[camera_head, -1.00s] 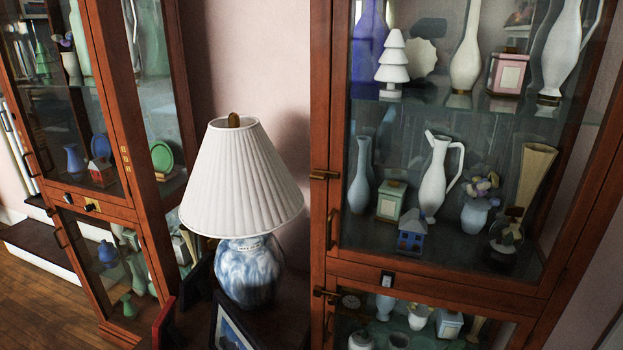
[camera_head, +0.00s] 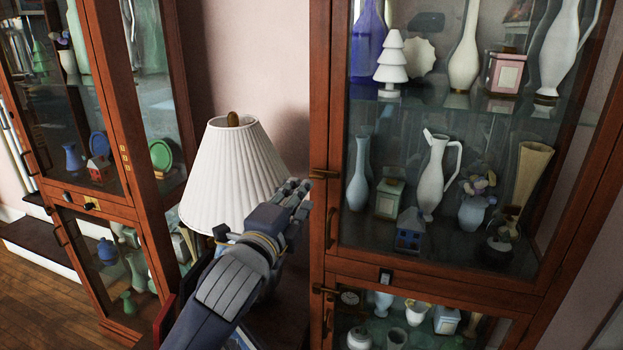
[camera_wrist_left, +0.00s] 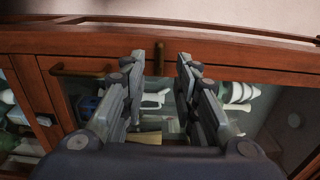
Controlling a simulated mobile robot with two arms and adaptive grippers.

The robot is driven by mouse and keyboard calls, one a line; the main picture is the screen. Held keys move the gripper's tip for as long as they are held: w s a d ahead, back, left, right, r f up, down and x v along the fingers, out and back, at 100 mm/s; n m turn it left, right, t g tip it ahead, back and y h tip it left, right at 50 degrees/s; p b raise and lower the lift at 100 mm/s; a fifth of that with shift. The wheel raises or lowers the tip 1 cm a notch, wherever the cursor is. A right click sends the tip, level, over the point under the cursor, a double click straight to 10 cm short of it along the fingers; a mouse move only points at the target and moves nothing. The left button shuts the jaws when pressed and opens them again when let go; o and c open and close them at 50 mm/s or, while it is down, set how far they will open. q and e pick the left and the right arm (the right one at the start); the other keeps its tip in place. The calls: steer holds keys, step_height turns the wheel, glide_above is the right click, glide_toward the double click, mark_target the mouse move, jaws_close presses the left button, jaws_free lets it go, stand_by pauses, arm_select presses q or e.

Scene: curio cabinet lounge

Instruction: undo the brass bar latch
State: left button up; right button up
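The brass bar latch (camera_head: 323,174) lies level across the left edge of the right cabinet's upper glass door. My left gripper (camera_head: 298,190) is just left of it in the head view, in front of the lamp. In the left wrist view, which looks turned sideways, the gripper (camera_wrist_left: 160,56) is open. Its two fingers stand apart, with the dark end of the latch (camera_wrist_left: 159,66) showing in the gap between the tips. I cannot tell whether a finger touches it. My right gripper is in neither view.
A similar brass latch (camera_head: 325,291) is on the lower door. A bar handle (camera_head: 329,228) sits below the upper latch and shows beside the fingers in the wrist view (camera_wrist_left: 84,69). A lamp with a white shade (camera_head: 222,170) stands close behind my left arm. Glass doors front the ornaments.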

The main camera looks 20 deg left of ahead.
mark_target(315, 178)
arm_select(q)
steer(key=w, duration=0.5)
steer(key=w+p, duration=0.1)
steer(key=w, duration=0.2)
steer(key=shift+w+d, duration=0.25)
steer(key=shift+d, duration=0.1)
steer(key=shift+f, duration=0.1)
jaws_close()
